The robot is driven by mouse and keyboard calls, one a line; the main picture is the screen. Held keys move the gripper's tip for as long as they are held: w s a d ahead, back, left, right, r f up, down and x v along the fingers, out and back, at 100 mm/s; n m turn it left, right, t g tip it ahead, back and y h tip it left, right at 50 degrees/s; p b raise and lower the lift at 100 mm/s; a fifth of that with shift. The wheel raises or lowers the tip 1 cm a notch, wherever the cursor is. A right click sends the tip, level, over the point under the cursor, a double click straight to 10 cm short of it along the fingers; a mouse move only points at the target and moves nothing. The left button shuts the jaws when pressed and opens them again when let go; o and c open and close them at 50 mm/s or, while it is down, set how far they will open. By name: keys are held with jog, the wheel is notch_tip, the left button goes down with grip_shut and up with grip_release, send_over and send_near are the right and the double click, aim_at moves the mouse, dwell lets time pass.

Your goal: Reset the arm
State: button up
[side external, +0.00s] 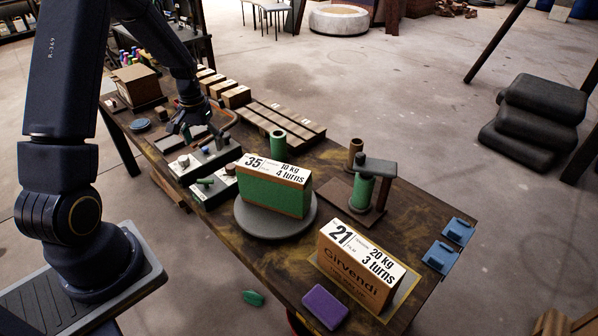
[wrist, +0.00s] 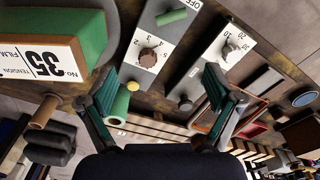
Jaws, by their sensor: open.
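My gripper (side external: 190,132) hangs over the left part of the table in the side external view, just behind the grey control panels. It is open and empty. In the wrist view, its two green-padded fingers (wrist: 160,85) stand wide apart, with nothing between them but the panels beyond. One panel (side external: 203,160) carries a dial numbered 10 to 30, and the brown knob (wrist: 149,57) of the other shows below in the wrist view. I cannot tell the exact gap between the fingertips and the panels.
A green box labelled 35 (side external: 272,196) sits on a round grey turntable (side external: 255,222). A box labelled 21 (side external: 350,275) stands at the front right. A green roller post (side external: 361,190), a purple block (side external: 325,307) and blue clips (side external: 459,231) are nearby. Cartons (side external: 236,97) line the back.

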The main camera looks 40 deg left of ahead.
jog(key=w+d+r+m+t+y, duration=0.1)
jog(key=w+d+r, duration=0.15)
jog(key=r, duration=0.25)
jog(key=w+d+r+m+t, duration=0.1)
jog(key=w+d+r, duration=0.15)
jog(key=r, duration=0.35)
jog(key=s+d+r+m+t, duration=0.1)
jog(key=s+d+r+t, duration=0.1)
jog(key=d+r, duration=0.4)
jog(key=s+d+r+m+t, duration=0.1)
jog(key=s+d+r+m, duration=0.15)
jog(key=d+r, duration=0.3)
jog(key=s+d+h, duration=0.1)
jog(key=s+d, duration=0.7)
jog(key=s, duration=0.6)
jog(key=shift+d+f+m, duration=0.2)
jog(key=shift+f+m, duration=0.05)
jog(key=shift+m, duration=0.1)
